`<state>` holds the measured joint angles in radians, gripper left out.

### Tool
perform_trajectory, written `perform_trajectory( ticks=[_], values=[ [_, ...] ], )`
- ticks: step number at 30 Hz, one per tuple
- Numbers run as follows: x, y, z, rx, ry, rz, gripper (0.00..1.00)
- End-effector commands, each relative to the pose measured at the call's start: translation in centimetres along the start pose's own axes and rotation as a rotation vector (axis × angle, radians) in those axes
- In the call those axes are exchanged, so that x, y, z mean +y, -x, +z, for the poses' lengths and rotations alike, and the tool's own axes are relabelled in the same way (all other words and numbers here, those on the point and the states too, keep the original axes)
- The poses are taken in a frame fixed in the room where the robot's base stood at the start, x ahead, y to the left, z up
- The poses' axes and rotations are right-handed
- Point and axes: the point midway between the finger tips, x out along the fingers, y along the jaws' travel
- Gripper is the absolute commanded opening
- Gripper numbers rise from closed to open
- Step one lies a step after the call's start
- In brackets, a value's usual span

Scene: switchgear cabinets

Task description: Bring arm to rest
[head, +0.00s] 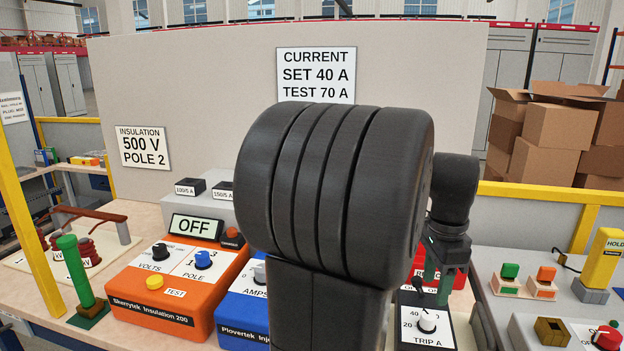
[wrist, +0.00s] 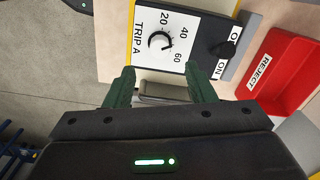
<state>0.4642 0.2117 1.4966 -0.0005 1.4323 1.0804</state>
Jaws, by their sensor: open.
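My arm's large black links fill the middle of the head view and hide part of the bench. My gripper (wrist: 165,88) shows two dark green fingers standing apart in the wrist view, with nothing held between them. In the head view my gripper (head: 441,272) is partly hidden behind my arm, above the trip unit. The trip unit (head: 428,328) has a white face, a TRIP A knob and yellow edging. In the wrist view the trip unit (wrist: 185,30) lies just beyond the fingertips, with a black ON switch; contact is not visible.
A red REJECT tray (wrist: 285,65) is beside the trip unit. An orange insulation tester (head: 165,290) reading OFF and a blue AMPS unit (head: 243,310) stand left of my arm. A grey panel (head: 520,300) with buttons is at right. A backboard (head: 210,80) rises behind.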

Motion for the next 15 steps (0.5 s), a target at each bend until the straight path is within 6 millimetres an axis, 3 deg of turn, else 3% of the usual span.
perform_trajectory(
  ticks=[8,15],
  values=[
    [-0.1,5.8,-0.1,0.003,0.0,-0.005,0.5],
    [0.1,0.7,0.0,-0.002,0.0,0.004,0.5]
  ],
)
